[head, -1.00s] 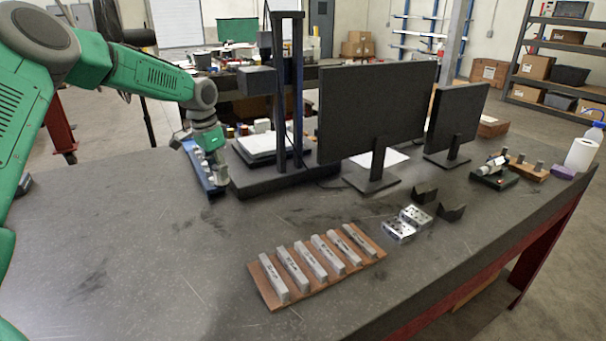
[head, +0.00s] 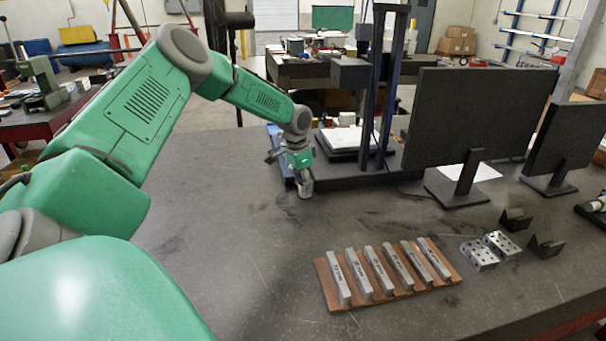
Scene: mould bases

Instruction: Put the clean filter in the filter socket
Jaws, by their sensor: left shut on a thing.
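My left gripper (head: 299,172) is at the end of the green arm, in front of the black stand's base, beside the blue rack. It is shut on a small grey, roughly cylindrical thing (head: 305,189), held low near the table top. I cannot tell whether this is the clean filter, or whether it touches the table. The blue rack (head: 287,178) stands behind and left of the gripper, partly hidden by it. I cannot make out a filter socket. My right gripper is not in view.
A brown board (head: 328,290) with several grey bars lies at the front. Metal perforated blocks (head: 480,254) and dark V-shaped blocks (head: 546,247) lie right of it. A black stand (head: 380,100) and monitors (head: 470,115) stand behind. The table's left-middle (head: 220,230) is clear.

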